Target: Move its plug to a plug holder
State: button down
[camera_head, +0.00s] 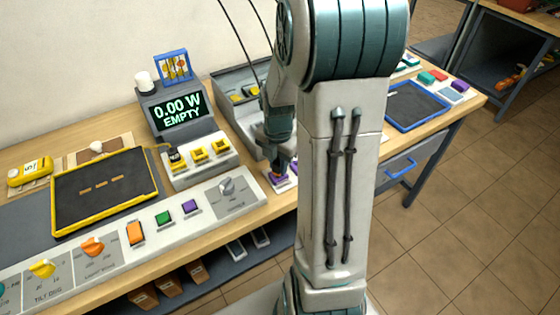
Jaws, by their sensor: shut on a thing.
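My gripper (279,166) points down at the table just right of the display device, partly hidden by my own arm. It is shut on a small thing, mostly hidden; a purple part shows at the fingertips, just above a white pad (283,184). I cannot tell whether that thing is a plug. The display device (171,97) reads "0.00 W EMPTY". Its white front block holds yellow sockets (198,156). A dark plug (177,160) with a yellow cable sits at the leftmost one. I cannot tell which part is the plug holder.
A grey bin (228,78) with yellow items stands behind my gripper. A yellow-rimmed black tray (58,206) and a control panel (211,206) with buttons and knobs lie left. A blue-rimmed tray (418,105) is right, beyond my arm. Open floor lies right.

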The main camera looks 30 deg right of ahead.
aim_at(278, 161)
jog(key=shift+f+b, duration=0.4)
jog(key=shift+f, duration=0.25)
dwell(0.7)
jog(key=c, duration=1.5)
grip_release()
jog(key=shift+c, duration=0.2)
jog(key=shift+r, duration=0.1)
notch_tip(278, 161, up, 11)
jog(key=p, duration=0.9)
